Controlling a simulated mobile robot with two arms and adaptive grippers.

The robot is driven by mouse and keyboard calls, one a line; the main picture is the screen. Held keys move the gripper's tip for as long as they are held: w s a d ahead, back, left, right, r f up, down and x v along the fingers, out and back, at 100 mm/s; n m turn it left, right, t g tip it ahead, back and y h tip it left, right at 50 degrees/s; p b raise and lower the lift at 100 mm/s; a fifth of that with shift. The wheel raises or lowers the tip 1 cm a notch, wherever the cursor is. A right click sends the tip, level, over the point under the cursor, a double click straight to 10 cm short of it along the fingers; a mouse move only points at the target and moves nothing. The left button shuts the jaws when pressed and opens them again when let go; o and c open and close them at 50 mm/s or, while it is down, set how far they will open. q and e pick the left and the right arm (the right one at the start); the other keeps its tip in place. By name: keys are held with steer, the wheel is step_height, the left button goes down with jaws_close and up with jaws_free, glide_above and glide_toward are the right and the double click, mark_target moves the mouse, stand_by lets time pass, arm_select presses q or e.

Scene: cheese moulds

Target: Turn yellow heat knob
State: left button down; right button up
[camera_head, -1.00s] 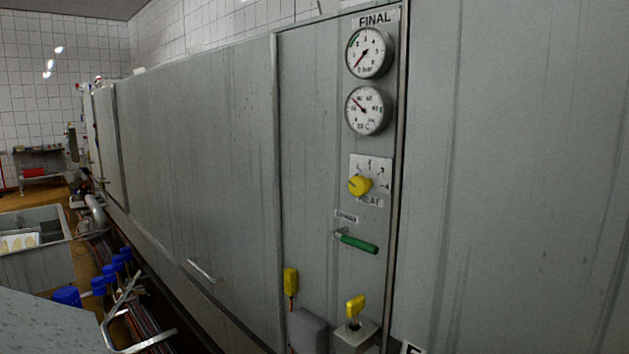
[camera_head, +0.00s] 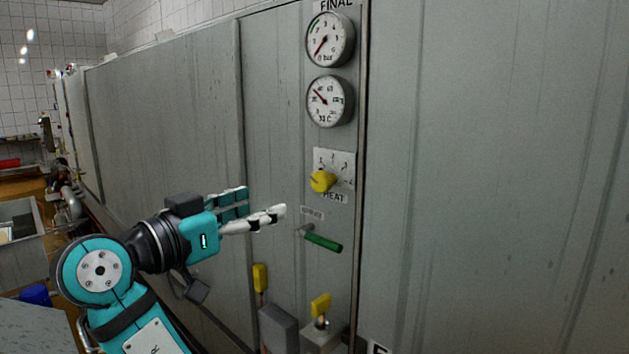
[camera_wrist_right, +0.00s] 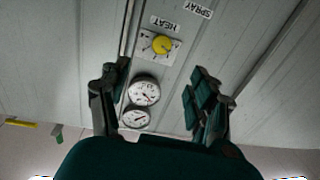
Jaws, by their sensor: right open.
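The yellow heat knob (camera_head: 322,181) sits on a pale scale plate marked HEAT, on the grey metal panel. It also shows in the right wrist view (camera_wrist_right: 161,44), ahead of the fingers and between them. My right gripper (camera_head: 262,204) is open and empty, left of the knob and slightly lower in the head view, apart from it. Its two fingers also show in the right wrist view (camera_wrist_right: 155,95), spread wide. My left gripper is in neither view.
Two round gauges (camera_head: 330,40) (camera_head: 329,101) are above the knob. A green-handled lever (camera_head: 323,242) is just below it. Lower down are a yellow handle (camera_head: 260,277) and a yellow valve handle (camera_head: 320,304). The panel to the right (camera_head: 490,180) is bare.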

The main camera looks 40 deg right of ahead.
mark_target(318, 185)
steer(key=w+d+p, duration=0.1)
steer(key=d+p, duration=0.1)
steer(key=d, duration=0.3)
steer(key=w+d+p, duration=0.1)
steer(key=d+p, duration=0.1)
steer(key=d, duration=0.3)
steer(key=w+d+p, duration=0.1)
steer(key=d+p, duration=0.1)
steer(key=d, duration=0.3)
steer(key=shift+d+p, duration=0.3)
steer(key=shift+p, duration=0.05)
steer(key=shift+w+d+f, duration=0.1)
steer(key=shift+w+d, duration=0.05)
steer(key=shift+d, duration=0.35)
